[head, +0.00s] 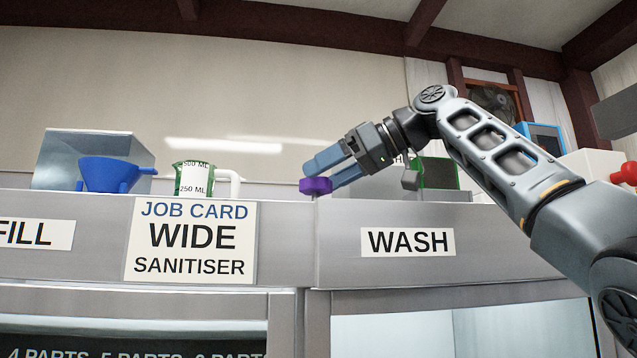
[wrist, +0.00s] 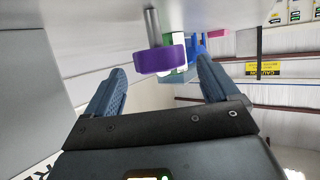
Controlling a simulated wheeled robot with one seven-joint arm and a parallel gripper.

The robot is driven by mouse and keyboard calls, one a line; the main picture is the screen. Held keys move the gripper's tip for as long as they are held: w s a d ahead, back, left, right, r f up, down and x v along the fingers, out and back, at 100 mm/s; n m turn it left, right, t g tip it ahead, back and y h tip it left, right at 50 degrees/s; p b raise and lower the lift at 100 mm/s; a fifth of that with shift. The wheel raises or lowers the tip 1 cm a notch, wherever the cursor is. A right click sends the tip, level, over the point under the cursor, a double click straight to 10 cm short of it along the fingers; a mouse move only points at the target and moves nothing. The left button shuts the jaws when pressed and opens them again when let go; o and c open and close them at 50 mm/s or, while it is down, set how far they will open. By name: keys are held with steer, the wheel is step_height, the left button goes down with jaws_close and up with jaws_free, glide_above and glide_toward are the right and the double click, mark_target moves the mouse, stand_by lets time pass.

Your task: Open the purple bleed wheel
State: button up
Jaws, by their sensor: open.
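The purple bleed wheel (head: 316,185) shows in the head view at the tips of my gripper, just above the counter front. In the wrist view the wheel (wrist: 160,60) sits on a grey metal stem, between and slightly beyond my two blue fingers. My gripper (head: 318,168) is open, with its fingers pointing left in the head view. In the wrist view the fingers (wrist: 160,78) stand wide apart on either side of the wheel, with a gap to each. I cannot tell how far the wheel is turned.
A blue funnel (head: 108,173) and a green-marked measuring jug (head: 193,180) stand left of the wheel. A green-edged box (head: 438,174) is behind my arm. Signs reading WASH (head: 408,242) and JOB CARD WIDE SANITISER (head: 190,240) are on the counter front.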

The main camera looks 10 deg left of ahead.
steer(key=shift+b+v, duration=0.35)
steer(key=shift+v, duration=2.15)
